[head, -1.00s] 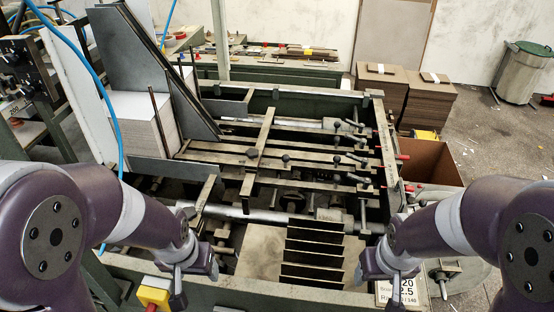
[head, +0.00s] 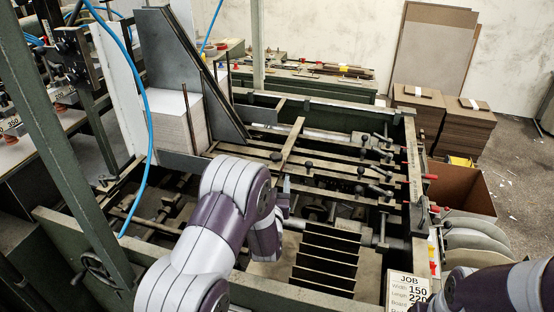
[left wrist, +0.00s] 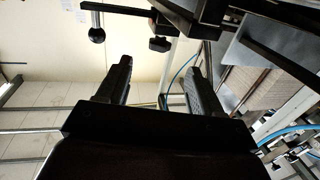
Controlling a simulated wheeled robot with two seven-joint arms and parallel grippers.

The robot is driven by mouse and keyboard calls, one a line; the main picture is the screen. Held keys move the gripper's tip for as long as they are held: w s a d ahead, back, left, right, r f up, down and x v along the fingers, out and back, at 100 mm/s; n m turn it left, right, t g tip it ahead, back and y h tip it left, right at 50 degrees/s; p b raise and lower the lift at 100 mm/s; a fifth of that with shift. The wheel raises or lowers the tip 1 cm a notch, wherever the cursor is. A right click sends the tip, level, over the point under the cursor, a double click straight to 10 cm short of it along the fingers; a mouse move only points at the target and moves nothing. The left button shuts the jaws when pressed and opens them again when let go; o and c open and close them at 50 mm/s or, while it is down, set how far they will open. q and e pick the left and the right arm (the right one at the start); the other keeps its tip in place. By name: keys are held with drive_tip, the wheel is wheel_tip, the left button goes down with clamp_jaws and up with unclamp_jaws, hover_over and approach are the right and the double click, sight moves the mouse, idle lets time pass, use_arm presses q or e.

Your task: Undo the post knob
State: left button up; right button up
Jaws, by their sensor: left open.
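In the left wrist view a black knob (left wrist: 160,44) with a lobed outline hangs under a dark bar, beyond my fingertips. A ball-ended lever (left wrist: 96,35) is to its left. I cannot tell for sure which of these is the post knob. My left gripper (left wrist: 156,78) is open, with nothing between its fingers and a gap between it and the knob. In the head view my left gripper (head: 284,194) is over the machine frame, partly hidden by my own wrist. Black ball knobs (head: 276,157) sit on the cross bars near it. My right gripper is out of view.
The green machine frame (head: 230,277) surrounds several rails and rods. A row of dark upright plates (head: 324,268) is right of my left wrist. A blue hose (head: 150,150) hangs at the left. A job card (head: 407,291) stands at the front right.

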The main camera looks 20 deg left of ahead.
sight(276, 161)
use_arm(q)
drive_tip(key=w+p, duration=0.1)
drive_tip(key=w, duration=0.3)
drive_tip(key=w+a+p, duration=0.1)
drive_tip(key=w, duration=0.2)
drive_tip(key=w+a, duration=0.1)
drive_tip(key=w, duration=0.3)
drive_tip(key=shift+w+a+r+p, duration=0.1)
drive_tip(key=shift+w+r+p, duration=0.05)
drive_tip(key=shift+w+p, duration=0.25)
